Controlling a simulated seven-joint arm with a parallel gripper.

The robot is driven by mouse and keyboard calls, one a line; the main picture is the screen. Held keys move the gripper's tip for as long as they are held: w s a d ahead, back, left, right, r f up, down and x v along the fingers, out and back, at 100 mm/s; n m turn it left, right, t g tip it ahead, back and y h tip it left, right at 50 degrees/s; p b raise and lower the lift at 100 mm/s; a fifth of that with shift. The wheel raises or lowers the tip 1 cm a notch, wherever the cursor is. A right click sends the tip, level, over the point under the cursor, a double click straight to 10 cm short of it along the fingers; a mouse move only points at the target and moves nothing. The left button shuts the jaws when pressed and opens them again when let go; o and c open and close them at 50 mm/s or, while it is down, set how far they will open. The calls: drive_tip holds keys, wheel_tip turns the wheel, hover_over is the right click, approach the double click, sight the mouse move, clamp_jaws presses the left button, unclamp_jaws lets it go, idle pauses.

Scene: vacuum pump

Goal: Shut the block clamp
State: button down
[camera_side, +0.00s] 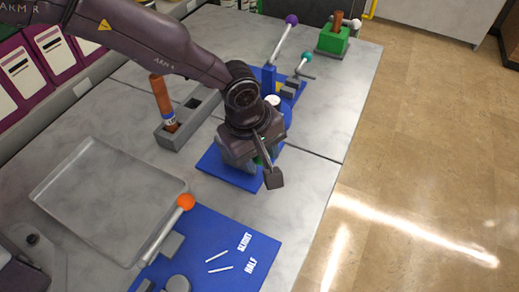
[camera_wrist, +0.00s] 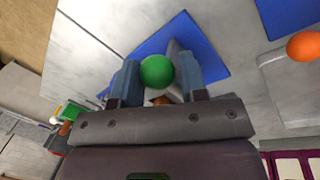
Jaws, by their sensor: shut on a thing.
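The block clamp is a grey body (camera_side: 234,152) on a blue base plate (camera_side: 216,168), mid-table in the side view, largely hidden under my gripper. Its green ball knob (camera_wrist: 157,72) shows clearly in the wrist view, with the blue plate (camera_wrist: 178,38) behind it. My gripper (camera_wrist: 158,80) has one finger on each side of the knob and is shut on it. In the side view, my gripper (camera_side: 260,152) is low over the clamp and covers most of the knob. The lever's exact angle is hard to tell.
An orange-knobbed lever (camera_side: 186,202) stands on a blue board (camera_side: 235,270) in front, beside a shallow grey tray (camera_side: 62,190). A grey holder (camera_side: 174,138) with an orange-brown cylinder (camera_side: 161,96) stands left. Purple-knobbed (camera_side: 291,19) and teal-knobbed (camera_side: 307,56) levers stand behind.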

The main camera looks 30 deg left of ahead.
drive_tip(key=shift+w+d+r, duration=0.1)
drive_tip(key=shift+r, duration=0.05)
drive_tip(key=s+a+m+g+h, duration=0.1)
drive_tip(key=s+a+m, duration=0.4)
drive_tip(key=m, duration=0.9)
drive_tip(key=shift+s+a+g, duration=0.3)
drive_tip(key=shift+s+g, duration=0.3)
drive_tip(key=shift+s, duration=0.9)
drive_tip(key=shift+r, duration=0.1)
drive_tip(key=c, duration=0.8)
unclamp_jaws()
drive_tip(key=shift+o, duration=0.2)
drive_tip(key=shift+s+a, duration=0.1)
drive_tip(key=shift+a, duration=0.05)
wheel_tip(320, 180, up, 13)
drive_tip(key=a, duration=0.2)
drive_tip(key=shift+w+a+f, duration=0.2)
drive_tip(key=shift+w, duration=0.1)
